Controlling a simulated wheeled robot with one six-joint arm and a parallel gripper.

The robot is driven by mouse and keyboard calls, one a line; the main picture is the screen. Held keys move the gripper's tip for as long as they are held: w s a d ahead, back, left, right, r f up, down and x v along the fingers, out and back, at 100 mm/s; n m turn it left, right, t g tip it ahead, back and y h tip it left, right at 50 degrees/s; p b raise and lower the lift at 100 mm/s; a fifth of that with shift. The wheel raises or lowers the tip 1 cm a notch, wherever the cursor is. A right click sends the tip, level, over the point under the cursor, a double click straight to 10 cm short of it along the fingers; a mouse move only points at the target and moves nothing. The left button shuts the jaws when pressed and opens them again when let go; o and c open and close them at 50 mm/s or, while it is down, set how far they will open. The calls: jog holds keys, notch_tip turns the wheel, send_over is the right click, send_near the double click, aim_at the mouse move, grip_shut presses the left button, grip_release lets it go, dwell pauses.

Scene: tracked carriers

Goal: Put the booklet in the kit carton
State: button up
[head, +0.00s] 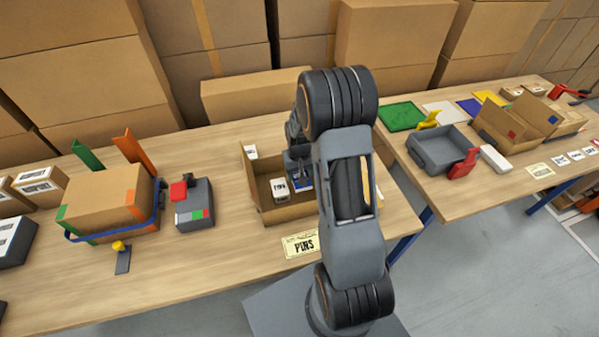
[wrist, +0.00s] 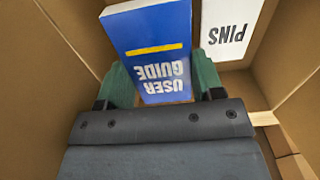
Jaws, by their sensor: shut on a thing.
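The booklet is blue with "USER GUIDE" on its cover (wrist: 155,50). In the wrist view it sits between the two green fingers of my gripper (wrist: 160,80), which is shut on it. In the head view a little of the booklet (head: 307,183) shows beside my arm. The open kit carton (head: 292,213) stands on the near table, and its brown walls (wrist: 65,60) surround the booklet in the wrist view. The booklet is inside the carton's opening; I cannot tell whether it touches the floor. My arm hides the carton's right part.
A white PINS box (wrist: 228,30) lies in the carton beside the booklet; it also shows in the head view (head: 281,188). A grey device (head: 195,208) and a strapped carton (head: 100,198) stand to the left.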

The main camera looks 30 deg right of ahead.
jog(key=shift+f, duration=0.15)
jog(key=shift+f, duration=0.15)
jog(key=shift+f+b, duration=0.4)
jog(key=shift+b, duration=0.15)
jog(key=shift+f, duration=0.1)
jog(key=o, duration=1)
